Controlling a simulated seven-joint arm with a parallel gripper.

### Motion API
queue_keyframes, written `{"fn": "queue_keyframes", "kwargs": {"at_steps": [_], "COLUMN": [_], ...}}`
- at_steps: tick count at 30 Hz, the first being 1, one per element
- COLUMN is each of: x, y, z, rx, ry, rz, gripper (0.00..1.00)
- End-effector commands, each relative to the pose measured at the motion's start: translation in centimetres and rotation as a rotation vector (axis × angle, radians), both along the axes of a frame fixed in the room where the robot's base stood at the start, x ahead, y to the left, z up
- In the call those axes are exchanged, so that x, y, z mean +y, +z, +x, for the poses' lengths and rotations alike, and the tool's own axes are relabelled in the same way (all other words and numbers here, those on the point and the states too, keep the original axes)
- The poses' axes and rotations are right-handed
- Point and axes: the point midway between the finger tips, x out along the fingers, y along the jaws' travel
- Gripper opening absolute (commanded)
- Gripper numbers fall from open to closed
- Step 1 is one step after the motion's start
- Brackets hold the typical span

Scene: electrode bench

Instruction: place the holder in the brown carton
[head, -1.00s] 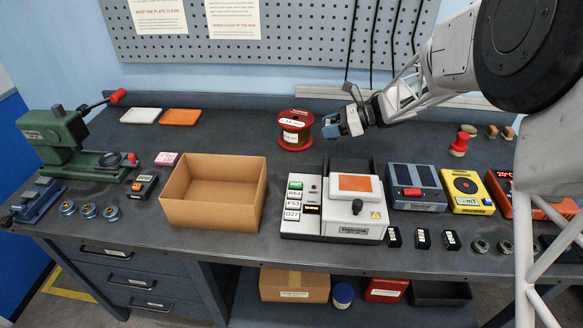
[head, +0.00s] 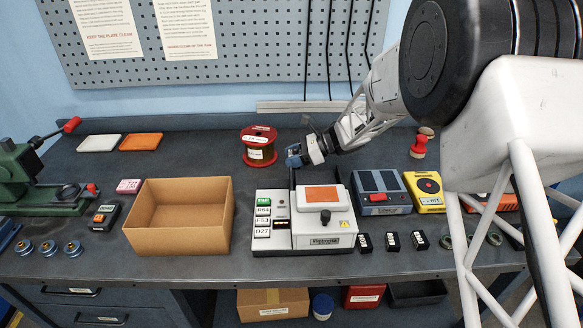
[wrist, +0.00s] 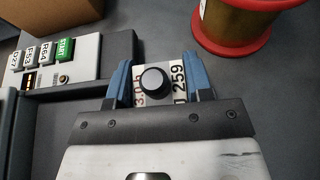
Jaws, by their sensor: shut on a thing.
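The brown carton (head: 178,241) stands open on the left half of the bench, and its inside looks empty. A corner of it shows at the top left of the wrist view (wrist: 60,14). My gripper (head: 293,157) is behind the instrument with the orange-topped lid, right of the carton. In the wrist view its blue fingers (wrist: 165,80) are shut on the holder (wrist: 180,74), a small pale labelled piece with a round black knob. The holder's lower part is hidden by the gripper. In the head view it is too small to make out.
A red-flanged spool (head: 259,147) stands close to my gripper, on its left. The instrument (head: 325,228) with labelled buttons lies between my gripper and the bench's front edge. A pink box (head: 129,187) and a dark switch box (head: 106,216) sit left of the carton.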

Motion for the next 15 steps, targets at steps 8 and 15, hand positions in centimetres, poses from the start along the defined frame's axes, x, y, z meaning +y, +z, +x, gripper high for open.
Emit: {"fn": "queue_keyframes", "kwargs": {"at_steps": [8,15], "x": [0.0,0.0], "y": [-0.1,-1.2], "z": [0.0,0.0], "rx": [-0.001,0.001], "ry": [0.000,0.001], "rz": [0.000,0.000], "gripper": [0.12,0.12]}}
